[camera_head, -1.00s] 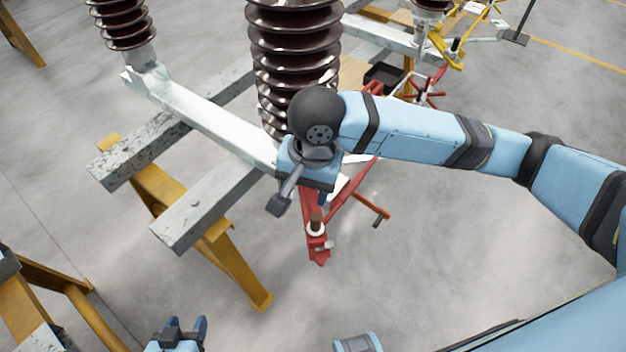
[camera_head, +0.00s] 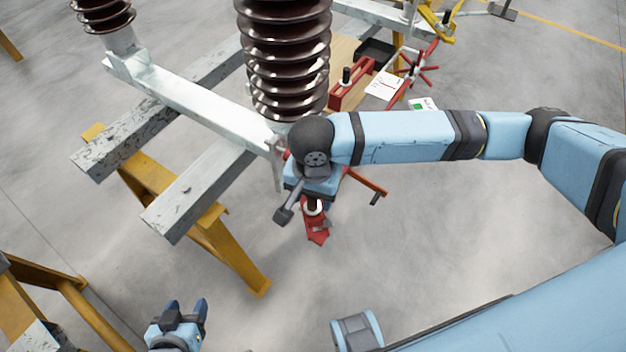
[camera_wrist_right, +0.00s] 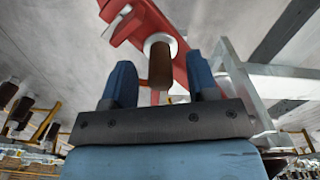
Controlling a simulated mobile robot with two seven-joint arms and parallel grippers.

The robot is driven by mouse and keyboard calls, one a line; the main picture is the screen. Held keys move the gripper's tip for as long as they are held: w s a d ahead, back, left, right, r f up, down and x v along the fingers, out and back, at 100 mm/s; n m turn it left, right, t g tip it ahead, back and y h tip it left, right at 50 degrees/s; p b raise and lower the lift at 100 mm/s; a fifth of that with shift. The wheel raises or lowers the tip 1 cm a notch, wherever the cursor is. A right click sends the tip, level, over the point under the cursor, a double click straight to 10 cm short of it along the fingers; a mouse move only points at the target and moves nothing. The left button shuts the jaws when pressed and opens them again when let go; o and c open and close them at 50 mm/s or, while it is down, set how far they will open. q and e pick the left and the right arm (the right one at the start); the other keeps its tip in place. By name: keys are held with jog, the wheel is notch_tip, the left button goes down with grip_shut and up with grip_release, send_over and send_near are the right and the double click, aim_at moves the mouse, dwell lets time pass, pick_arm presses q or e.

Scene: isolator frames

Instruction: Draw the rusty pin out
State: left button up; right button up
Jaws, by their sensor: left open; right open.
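The rusty pin (camera_wrist_right: 160,66) is a short brown cylinder in a pale collar on a red bracket (camera_wrist_right: 192,50). In the right wrist view it stands between the two blue fingers of my right gripper (camera_wrist_right: 161,78), which is open with a visible gap on each side. In the head view the pin (camera_head: 313,204) shows just below my right wrist, which hides much of the bracket; its lower red end (camera_head: 317,236) shows. My left gripper (camera_head: 187,308) is open and empty at the bottom left, well away from the pin.
A pale metal beam (camera_head: 190,105) bearing brown ribbed insulators (camera_head: 285,60) lies over grey bars on yellow trestles (camera_head: 240,255). An orange-red handle (camera_head: 367,183) sticks out right of my wrist. The floor right of the bracket is clear.

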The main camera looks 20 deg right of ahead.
jog(key=shift+f, duration=1)
